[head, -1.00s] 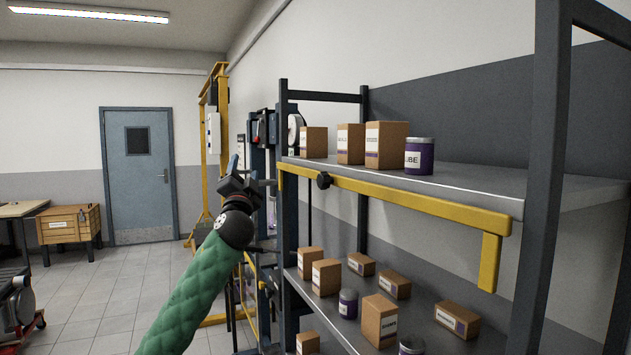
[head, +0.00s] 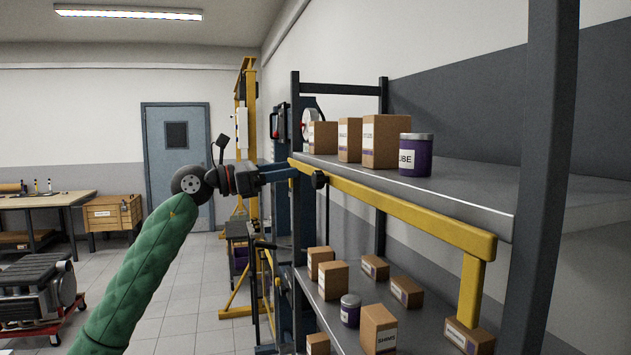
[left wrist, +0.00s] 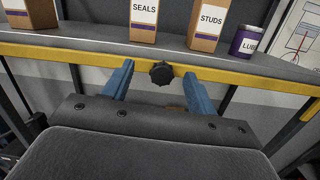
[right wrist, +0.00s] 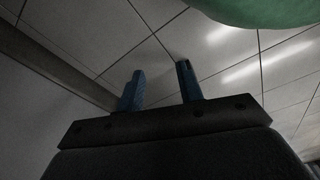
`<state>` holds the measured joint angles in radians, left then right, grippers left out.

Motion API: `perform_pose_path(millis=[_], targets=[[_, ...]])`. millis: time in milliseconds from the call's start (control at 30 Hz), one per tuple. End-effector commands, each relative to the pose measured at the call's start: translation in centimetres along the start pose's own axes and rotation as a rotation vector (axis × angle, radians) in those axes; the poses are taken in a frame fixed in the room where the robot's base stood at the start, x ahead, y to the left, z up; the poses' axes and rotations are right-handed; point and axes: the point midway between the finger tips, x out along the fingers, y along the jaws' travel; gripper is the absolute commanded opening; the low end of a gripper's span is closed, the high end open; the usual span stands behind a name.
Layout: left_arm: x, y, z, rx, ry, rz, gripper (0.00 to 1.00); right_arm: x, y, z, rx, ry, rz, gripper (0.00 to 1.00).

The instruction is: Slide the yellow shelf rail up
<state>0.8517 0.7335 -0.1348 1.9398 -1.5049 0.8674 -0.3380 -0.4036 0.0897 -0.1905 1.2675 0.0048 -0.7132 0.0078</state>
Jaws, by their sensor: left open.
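The yellow shelf rail (head: 402,211) runs along the front edge of the upper shelf, with a short leg hanging down at its near end. A black knob (head: 319,180) sits on the rail near its far end. In the left wrist view the knob (left wrist: 161,73) lies between the blue fingers of my left gripper (left wrist: 158,82). These fingers are open, one on each side of the knob, with their tips close to the rail (left wrist: 60,53). I cannot tell whether they touch it. My right gripper (right wrist: 161,85) is open and empty, in the right wrist view only, with floor tiles beyond.
The upper shelf (head: 470,188) bears several cartons (head: 386,141) and a purple can (head: 415,160). The lower shelf holds more cartons and a can (head: 350,310). A dark shelf post (head: 545,180) stands close on the right. Open floor (head: 185,305) lies left of the shelf.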

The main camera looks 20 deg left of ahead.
Motion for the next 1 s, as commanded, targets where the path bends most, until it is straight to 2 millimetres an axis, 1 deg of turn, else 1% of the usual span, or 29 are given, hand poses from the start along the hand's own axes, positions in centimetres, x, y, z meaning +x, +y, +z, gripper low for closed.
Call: perform_pose_path(millis=[33,100,167,367,567,833,900,1000], targets=[[0.0,-0.1,-0.8,0.018,0.044,-0.008,0.58,0.0,0.0,-0.2,0.000,0.012,0.000,0.36],[-0.1,-0.4,-1.7,0.033,0.091,-0.025,0.58,0.0,0.0,-0.5,0.000,0.024,0.000,0.36],[-0.2,-0.6,-2.2,0.044,0.117,-0.036,0.58,0.0,0.0,-0.6,0.000,0.032,0.000,0.36],[0.4,-0.7,-2.4,0.067,0.128,-0.044,0.58,0.3,0.2,-0.3,-0.002,0.037,0.002,0.36],[2.3,-0.8,-2.4,0.065,0.126,-0.045,0.58,1.6,0.9,1.1,-0.008,0.048,0.010,0.36],[5.3,-0.9,-2.8,0.065,0.125,-0.044,0.58,3.3,1.6,4.1,-0.016,0.053,0.018,0.36],[6.0,-1.0,-2.9,0.065,0.124,-0.044,0.58,3.4,1.6,5.1,-0.016,0.045,0.017,0.36],[6.8,-1.0,-3.1,0.065,0.125,-0.043,0.58,3.6,1.6,6.2,-0.016,0.038,0.016,0.36]])
